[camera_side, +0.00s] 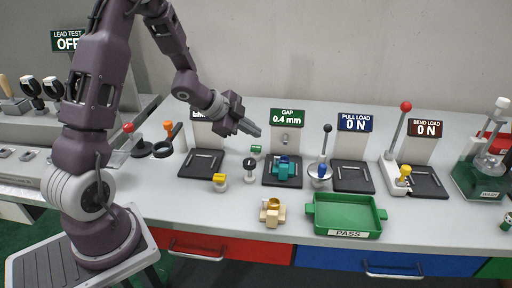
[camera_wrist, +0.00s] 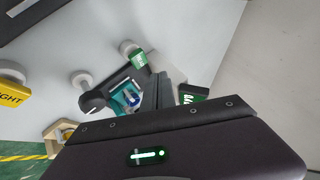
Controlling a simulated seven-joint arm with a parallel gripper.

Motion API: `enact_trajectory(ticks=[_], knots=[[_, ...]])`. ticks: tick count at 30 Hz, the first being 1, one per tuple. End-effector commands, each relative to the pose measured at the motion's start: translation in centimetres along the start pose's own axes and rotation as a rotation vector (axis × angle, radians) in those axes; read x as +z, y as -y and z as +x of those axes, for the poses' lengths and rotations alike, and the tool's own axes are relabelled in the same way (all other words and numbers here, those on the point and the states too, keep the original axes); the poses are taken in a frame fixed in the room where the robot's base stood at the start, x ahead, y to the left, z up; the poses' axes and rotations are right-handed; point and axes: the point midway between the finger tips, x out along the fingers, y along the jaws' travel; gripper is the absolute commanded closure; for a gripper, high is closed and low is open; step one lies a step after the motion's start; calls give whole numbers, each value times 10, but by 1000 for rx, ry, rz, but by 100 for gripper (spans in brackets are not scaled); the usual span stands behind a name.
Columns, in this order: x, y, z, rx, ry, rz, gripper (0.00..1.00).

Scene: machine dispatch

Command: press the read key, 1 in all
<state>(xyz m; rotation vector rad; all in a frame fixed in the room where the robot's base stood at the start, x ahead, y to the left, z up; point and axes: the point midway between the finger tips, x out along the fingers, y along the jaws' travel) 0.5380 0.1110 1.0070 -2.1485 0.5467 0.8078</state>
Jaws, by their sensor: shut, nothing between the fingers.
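My gripper (camera_side: 250,130) is shut and empty, held in the air above the bench, left of the sign reading GAP 0.4 mm (camera_side: 287,117). In the wrist view its fingers (camera_wrist: 161,85) point down over the bench. A small green key-like piece on a white base (camera_side: 256,149) stands below the fingertips; it also shows in the wrist view (camera_wrist: 138,60), apart from the fingers. Its lettering is too small to read, so I cannot tell whether it is the read key. A teal and blue part (camera_side: 286,167) sits on the dark pad (camera_side: 271,182) under the GAP sign.
A black-topped white post (camera_side: 250,170) and a yellow-topped piece (camera_side: 220,181) stand nearby. A brass-coloured part (camera_side: 272,215) and a green PASS tray (camera_side: 344,215) are at the front. Levers (camera_side: 325,143) rise at the right. Bare bench lies front left.

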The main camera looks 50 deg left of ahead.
Motion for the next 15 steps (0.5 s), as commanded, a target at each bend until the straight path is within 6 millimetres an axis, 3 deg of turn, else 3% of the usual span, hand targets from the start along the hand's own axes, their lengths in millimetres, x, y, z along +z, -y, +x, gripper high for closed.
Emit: enact_trajectory(ticks=[9,15], knots=[[-15,16,-21,-3,1,2,100],[-16,16,-22,-1,3,0,100]])
